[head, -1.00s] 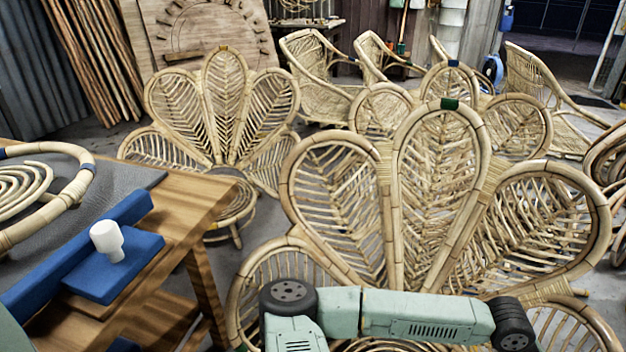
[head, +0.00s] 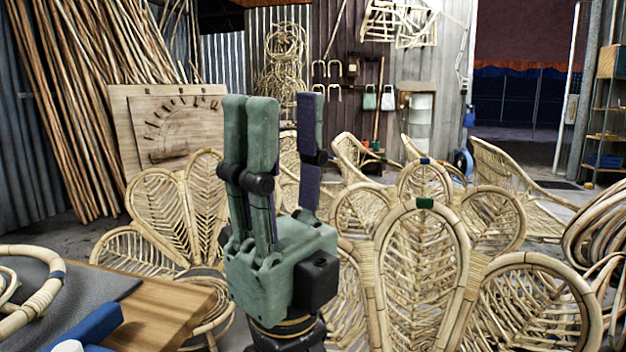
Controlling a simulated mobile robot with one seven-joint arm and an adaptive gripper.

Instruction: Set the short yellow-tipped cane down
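My gripper (head: 281,108) stands upright in the middle of the head view, fingers pointing up. Its fingers are spread apart, with green backs and purple inner pads on the right finger. I see nothing between them. I cannot make out a short yellow-tipped cane anywhere in this view. Many long canes (head: 75,90) lean against the wall at the far left; no yellow tip shows on them.
A wooden bench (head: 165,305) at lower left carries a grey mat, a rattan ring (head: 38,303) and a blue block (head: 92,325). Rattan peacock chairs (head: 423,265) crowd the floor behind and right of my gripper. A board (head: 190,118) leans at the back.

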